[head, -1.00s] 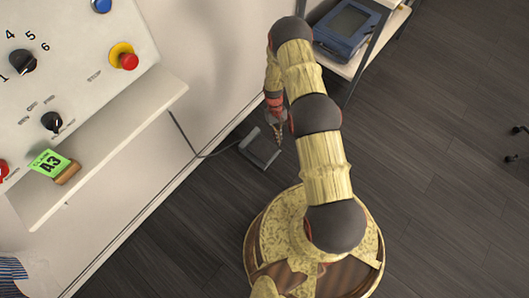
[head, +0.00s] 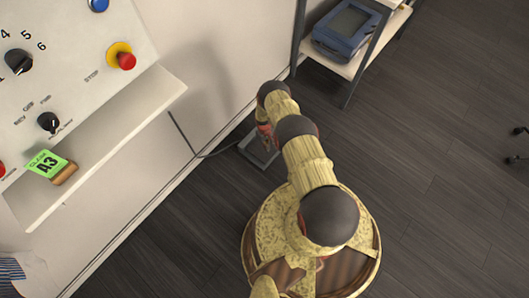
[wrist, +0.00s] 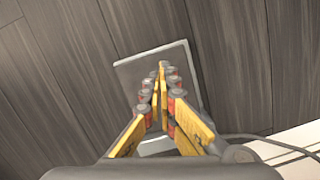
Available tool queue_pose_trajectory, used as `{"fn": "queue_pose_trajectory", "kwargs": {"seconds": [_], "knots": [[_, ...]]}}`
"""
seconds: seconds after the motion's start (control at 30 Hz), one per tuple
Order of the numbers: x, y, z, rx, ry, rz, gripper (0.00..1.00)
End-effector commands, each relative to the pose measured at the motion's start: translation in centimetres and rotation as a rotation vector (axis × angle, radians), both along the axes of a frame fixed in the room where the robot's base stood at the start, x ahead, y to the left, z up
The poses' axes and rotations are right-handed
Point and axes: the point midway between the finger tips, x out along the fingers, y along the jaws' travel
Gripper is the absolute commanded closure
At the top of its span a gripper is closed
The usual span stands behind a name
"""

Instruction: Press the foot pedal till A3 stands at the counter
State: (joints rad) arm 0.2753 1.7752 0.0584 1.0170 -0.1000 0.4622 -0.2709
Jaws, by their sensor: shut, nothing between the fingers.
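The foot pedal (head: 258,152) is a dark grey plate on the floor beside the wall, with a cable running to the panel; my arm partly covers it in the head view. In the wrist view the pedal (wrist: 190,60) lies straight under my fingers. My gripper (wrist: 161,68) is shut and empty, its fingertips over the pedal's middle; I cannot tell whether they touch it. In the head view the gripper is mostly hidden by my arm. A green tag reading A3 (head: 46,164) lies with a wooden block on the white shelf. No garment marked A3 is in view.
The control panel (head: 60,60) on the left has a numbered knob, a red stop button (head: 126,61) and a blue button (head: 99,5). A rack (head: 350,65) with a blue device stands behind the pedal. Striped cloth (head: 12,268) shows at lower left.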

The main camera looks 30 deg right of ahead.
Motion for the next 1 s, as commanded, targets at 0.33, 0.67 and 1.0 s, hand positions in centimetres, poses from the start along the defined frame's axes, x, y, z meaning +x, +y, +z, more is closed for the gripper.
{"fn": "queue_pose_trajectory", "kwargs": {"seconds": [0.33, 0.67, 1.0], "knots": [[2.9, -0.7, 0.1, -0.009, -0.077, 0.069, 1.0], [2.8, -0.7, -0.2, -0.01, -0.075, 0.068, 1.0], [2.4, -0.8, -4.0, -0.009, -0.074, 0.068, 1.0]]}}
